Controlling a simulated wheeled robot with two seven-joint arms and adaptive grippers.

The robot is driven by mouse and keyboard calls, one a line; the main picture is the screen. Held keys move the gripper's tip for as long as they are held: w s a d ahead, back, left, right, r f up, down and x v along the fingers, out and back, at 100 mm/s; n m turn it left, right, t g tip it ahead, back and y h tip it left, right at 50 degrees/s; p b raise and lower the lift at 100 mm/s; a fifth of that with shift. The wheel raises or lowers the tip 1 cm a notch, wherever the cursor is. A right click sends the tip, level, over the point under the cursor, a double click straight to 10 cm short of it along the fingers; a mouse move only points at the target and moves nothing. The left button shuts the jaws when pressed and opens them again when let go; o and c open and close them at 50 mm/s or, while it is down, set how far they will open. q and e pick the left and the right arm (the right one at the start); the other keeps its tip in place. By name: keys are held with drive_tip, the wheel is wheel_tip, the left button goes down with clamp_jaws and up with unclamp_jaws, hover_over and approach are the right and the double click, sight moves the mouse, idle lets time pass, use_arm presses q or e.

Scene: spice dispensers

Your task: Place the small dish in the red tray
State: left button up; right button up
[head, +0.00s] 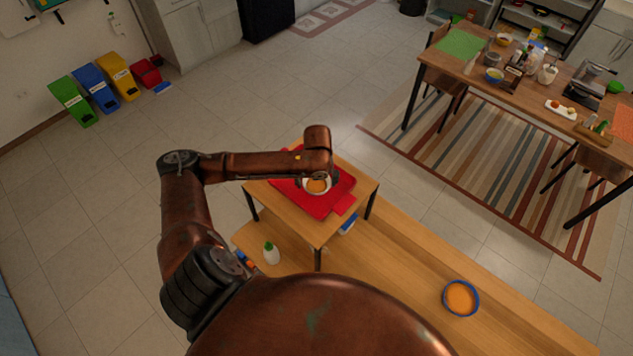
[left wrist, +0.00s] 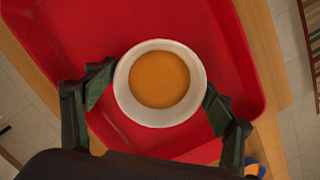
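The small dish is a white round bowl with an orange filling; it shows in the head view (head: 317,187) and in the left wrist view (left wrist: 160,115). It is over the red tray (head: 321,207), which fills most of the left wrist view (left wrist: 60,30). My left gripper (head: 317,181) points down over the dish. In the left wrist view its two dark fingers (left wrist: 160,90) meet the dish rim on opposite sides. I cannot tell whether the dish bottom touches the tray. My right gripper is not in view.
The tray lies on a small wooden table (head: 320,237) beside a long wooden bench (head: 400,260). A blue-rimmed bowl (head: 461,298) and a white bottle with a green cap (head: 271,253) stand on lower wooden surfaces. A cluttered dining table (head: 500,80) stands at the upper right.

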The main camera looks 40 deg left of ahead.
sight(317, 190)
use_arm(q)
drive_tip(key=shift+o, duration=1)
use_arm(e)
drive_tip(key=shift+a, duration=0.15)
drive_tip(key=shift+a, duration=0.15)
use_arm(q)
drive_tip(key=shift+r, duration=0.3)
wheel_tip(317, 190, up, 12)
drive_tip(key=s+d+b, duration=0.1)
drive_tip(key=b, duration=0.1)
drive_tip(key=shift+s+f, duration=0.2)
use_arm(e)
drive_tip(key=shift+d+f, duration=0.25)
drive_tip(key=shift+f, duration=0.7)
use_arm(q)
drive_tip(key=shift+d+f, duration=0.1)
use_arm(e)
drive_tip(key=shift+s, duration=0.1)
